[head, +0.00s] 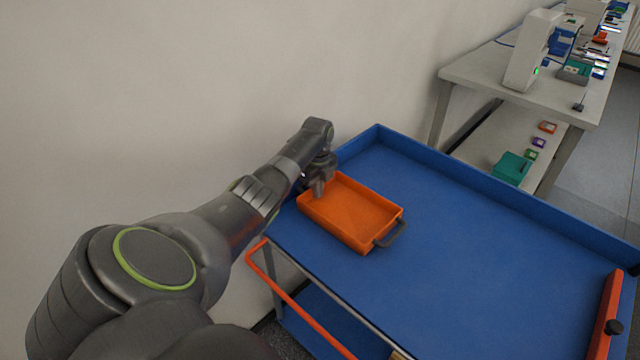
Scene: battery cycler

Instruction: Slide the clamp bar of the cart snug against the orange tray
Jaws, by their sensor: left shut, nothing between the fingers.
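The orange tray (352,214) lies on the blue top of the cart (455,235), near its far left corner, with a dark handle (391,235) on its right side. A red-orange bar with a black knob, the clamp bar (606,312), stands at the right end of the cart top, well apart from the tray. My left gripper (318,192) points down at the tray's far left corner, its fingers shut with nothing between them. Whether it touches the tray I cannot tell. My right gripper is not in view.
The cart has a raised blue rim (500,187) and an orange push handle (290,300) at the near left. A grey bench (485,72) with devices stands behind it at the right. A wall is close on the left. The cart top between tray and bar is clear.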

